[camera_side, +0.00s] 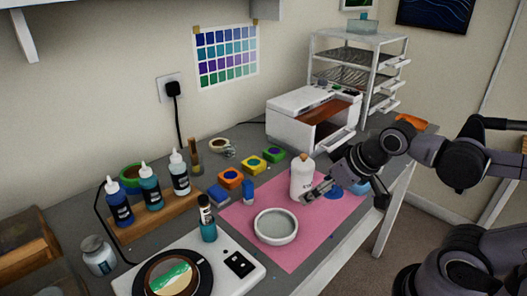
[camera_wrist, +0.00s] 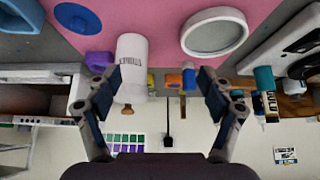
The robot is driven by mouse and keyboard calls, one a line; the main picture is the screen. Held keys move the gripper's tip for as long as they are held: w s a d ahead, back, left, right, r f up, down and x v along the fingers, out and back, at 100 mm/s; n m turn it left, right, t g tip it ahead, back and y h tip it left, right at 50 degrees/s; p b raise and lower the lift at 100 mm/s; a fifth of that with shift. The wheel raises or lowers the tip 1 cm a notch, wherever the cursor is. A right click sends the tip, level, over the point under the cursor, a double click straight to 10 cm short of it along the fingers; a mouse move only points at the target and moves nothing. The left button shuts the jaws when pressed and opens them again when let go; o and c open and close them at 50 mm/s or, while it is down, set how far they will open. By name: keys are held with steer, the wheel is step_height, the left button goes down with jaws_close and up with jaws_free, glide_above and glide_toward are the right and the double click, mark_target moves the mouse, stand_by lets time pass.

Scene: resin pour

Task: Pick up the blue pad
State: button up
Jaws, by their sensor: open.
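The blue pad (camera_side: 219,195) is a low dark-blue block on the grey table, just beyond the left edge of the pink mat. An upright blue piece (camera_side: 248,189) stands to its right, by the mat edge. My gripper (camera_side: 316,190) is open and apart from the pad, low over the mat's right part, beside a white bottle (camera_side: 302,177). In the wrist view, my open fingers (camera_wrist: 160,75) flank empty space, with the bottle (camera_wrist: 132,52) close to the left finger. A small blue thing (camera_wrist: 189,79) shows between them; I cannot tell if it is the pad.
A round bowl (camera_side: 276,227) stands on the pink mat (camera_side: 301,249), left of my gripper. Orange (camera_side: 230,177), yellow (camera_side: 252,165) and green (camera_side: 274,153) blocks line up behind. A white machine (camera_side: 312,115) is behind.

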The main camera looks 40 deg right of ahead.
steer(key=w+a+r+m+g, duration=0.2)
steer(key=w+r+m, duration=0.2)
steer(key=w, duration=0.1)
steer(key=m+g, duration=0.5)
steer(key=m, duration=0.9)
glide_above(217, 191)
steer(key=shift+d+f, duration=0.3)
steer(key=shift+f, duration=0.6)
step_height(217, 191, down, 5)
steer(key=shift+r, duration=0.15)
steer(key=shift+a+f, duration=0.15)
steer(key=shift+f, duration=1.2)
steer(key=shift+a+f, duration=0.1)
steer(key=shift+f, duration=1.2)
steer(key=c, duration=1.2)
